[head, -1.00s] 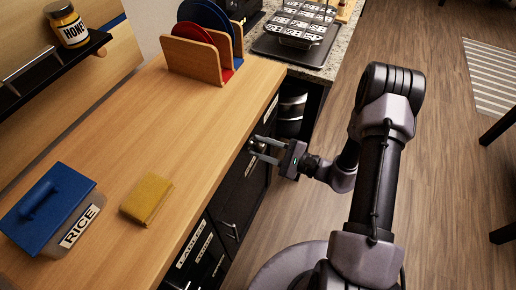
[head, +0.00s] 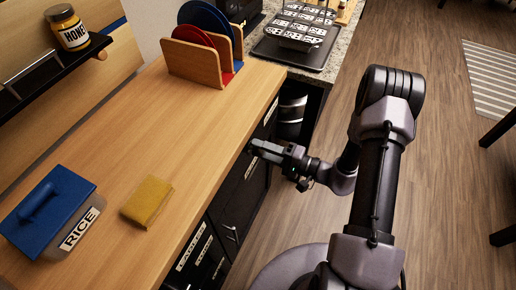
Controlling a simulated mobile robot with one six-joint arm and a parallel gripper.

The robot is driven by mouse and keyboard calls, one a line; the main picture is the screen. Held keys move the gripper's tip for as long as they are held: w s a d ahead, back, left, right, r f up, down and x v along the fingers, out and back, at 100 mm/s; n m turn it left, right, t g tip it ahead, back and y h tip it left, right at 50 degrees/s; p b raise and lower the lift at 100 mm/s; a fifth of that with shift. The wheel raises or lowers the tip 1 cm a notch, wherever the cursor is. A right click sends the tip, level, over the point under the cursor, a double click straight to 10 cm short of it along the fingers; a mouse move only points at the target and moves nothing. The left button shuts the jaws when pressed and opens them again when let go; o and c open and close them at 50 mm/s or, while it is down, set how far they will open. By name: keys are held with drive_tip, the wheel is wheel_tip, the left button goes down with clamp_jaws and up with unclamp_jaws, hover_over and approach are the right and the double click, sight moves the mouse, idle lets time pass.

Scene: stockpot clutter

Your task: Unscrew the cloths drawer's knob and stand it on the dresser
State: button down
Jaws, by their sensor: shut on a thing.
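The dresser (head: 150,125) has a wooden top and dark drawer fronts with white labels along its right side. My gripper (head: 252,147) is at the upper drawer front, just below the edge of the top. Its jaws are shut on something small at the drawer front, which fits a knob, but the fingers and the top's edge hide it. I cannot read the label of this drawer. A lower drawer front (head: 232,215) with a metal handle shows nearer to me.
On the top are a blue-lidded rice box (head: 50,205), a yellow block (head: 148,202) and a wooden rack (head: 195,62) with plates. The middle of the top is clear. A honey jar (head: 68,28) stands on a shelf at the left.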

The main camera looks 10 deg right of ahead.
drive_tip(key=n, duration=0.5)
drive_tip(key=c, duration=0.9)
unclamp_jaws()
